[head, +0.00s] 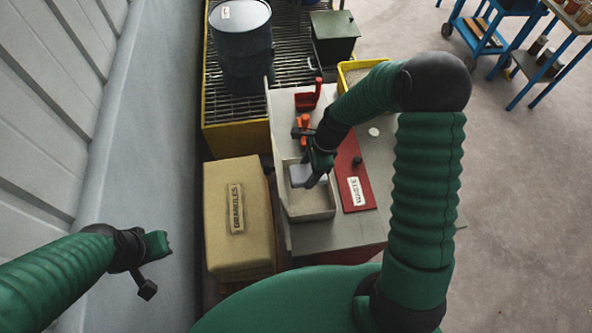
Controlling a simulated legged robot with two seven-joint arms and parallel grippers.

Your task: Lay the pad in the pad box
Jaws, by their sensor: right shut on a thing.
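The pad (299,174) is a small pale blue-grey slab over the back left of the pad box. The pad box (309,217) is an open, cream-walled box on the grey table. My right gripper (317,173) is shut on the pad from its right side. The gripper hides part of the pad and the box's back right corner. I cannot tell whether the pad touches the box floor. My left gripper (152,267) is open and empty at the lower left, well away from the box.
A tan labelled case (238,215) stands left of the table (350,234). A red labelled strip (355,175) lies right of the box. Orange and red items (308,97) sit behind it. A dark drum (241,45) stands on a yellow-edged grate.

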